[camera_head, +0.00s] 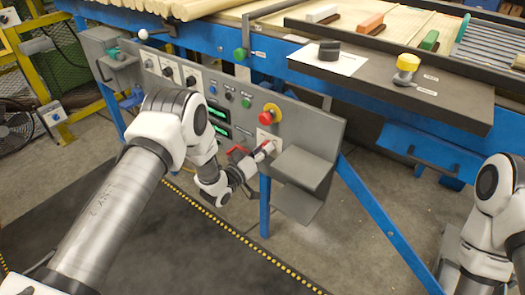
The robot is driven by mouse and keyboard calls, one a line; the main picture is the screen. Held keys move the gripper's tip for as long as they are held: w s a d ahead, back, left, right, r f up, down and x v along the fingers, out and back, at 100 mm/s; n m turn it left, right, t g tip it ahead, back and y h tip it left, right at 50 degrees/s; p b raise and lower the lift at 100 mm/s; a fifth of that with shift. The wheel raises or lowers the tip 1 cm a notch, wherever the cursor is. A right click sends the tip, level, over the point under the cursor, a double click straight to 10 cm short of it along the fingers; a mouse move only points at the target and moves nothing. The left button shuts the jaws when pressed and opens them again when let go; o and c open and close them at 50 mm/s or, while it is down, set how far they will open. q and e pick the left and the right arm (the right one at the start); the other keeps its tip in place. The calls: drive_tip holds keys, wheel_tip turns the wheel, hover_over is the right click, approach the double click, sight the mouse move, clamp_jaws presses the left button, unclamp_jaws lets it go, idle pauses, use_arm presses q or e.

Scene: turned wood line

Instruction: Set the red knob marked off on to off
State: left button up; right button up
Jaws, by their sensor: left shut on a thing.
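My left gripper (265,149) reaches the right part of the grey control panel (320,135) and is shut on the red knob. The knob sits at a pale plate (268,137) below the red mushroom button (265,117) with its yellow surround. The fingers mostly hide the knob, so its pointer and the off and on marks cannot be read. My right arm shows at the right edge, but its gripper is out of view.
A grey box-like bracket (303,170) sticks out just right of my left gripper. Black switches (190,80), small buttons and green displays (217,112) lie to the left. A dark shelf (440,95) with a yellow knob (407,63) overhangs at upper right.

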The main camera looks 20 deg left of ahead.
use_arm(q)
drive_tip(key=n, duration=0.9)
drive_tip(key=shift+r, duration=0.15)
drive_tip(key=shift+w+n, duration=0.1)
drive_tip(key=shift+n, duration=0.3)
drive_tip(key=o, duration=1.1)
drive_tip(key=shift+o, duration=0.2)
drive_tip(key=v, duration=1.2)
